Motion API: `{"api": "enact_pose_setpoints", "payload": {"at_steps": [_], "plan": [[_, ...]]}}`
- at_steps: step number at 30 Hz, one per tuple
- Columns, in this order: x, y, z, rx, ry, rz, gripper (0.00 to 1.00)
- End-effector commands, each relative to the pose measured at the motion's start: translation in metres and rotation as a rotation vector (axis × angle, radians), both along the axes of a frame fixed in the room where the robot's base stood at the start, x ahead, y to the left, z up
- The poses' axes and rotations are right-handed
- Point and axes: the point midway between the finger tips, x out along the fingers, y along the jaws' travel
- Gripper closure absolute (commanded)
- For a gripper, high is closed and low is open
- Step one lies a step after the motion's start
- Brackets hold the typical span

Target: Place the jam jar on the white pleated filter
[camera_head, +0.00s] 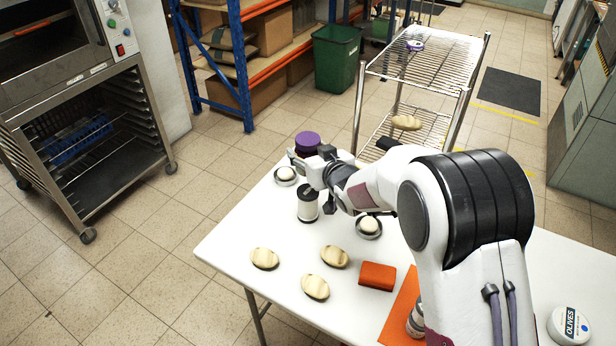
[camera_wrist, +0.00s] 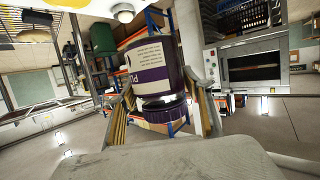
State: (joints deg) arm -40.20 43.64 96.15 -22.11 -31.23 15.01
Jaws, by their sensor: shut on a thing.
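The jam jar has a purple lid (camera_head: 307,139) and a white-and-purple label. In the wrist view the jam jar (camera_wrist: 150,62) fills the space between my fingers, its dark lid at the picture's bottom. My gripper (camera_head: 312,166) is shut on it at the table's far edge. The head view hides most of the jar's body, so I cannot tell its height above the table. Two small silvery dishes, one left (camera_head: 286,177) and one right (camera_head: 368,227), each bear a pale rounded thing. I cannot make out pleats, so I cannot tell which thing is the white pleated filter.
A black-and-white jar (camera_head: 307,206) stands just in front of my gripper. Several pale striped ovals (camera_head: 315,287), an orange-red block (camera_head: 377,276), an orange mat (camera_head: 400,313) and an olives jar (camera_head: 569,325) are on the white table (camera_head: 233,246). A wire rack (camera_head: 425,58) stands behind.

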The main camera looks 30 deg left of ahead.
Motion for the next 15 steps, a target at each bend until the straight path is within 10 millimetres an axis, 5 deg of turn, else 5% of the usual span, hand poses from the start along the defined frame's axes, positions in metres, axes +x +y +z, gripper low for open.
{"api": "enact_pose_setpoints", "payload": {"at_steps": [7,15], "plan": [[0.001,0.001,-0.029,0.002,-0.002,0.0,0.93],[0.001,0.001,-0.036,0.004,-0.004,0.0,0.93]]}}
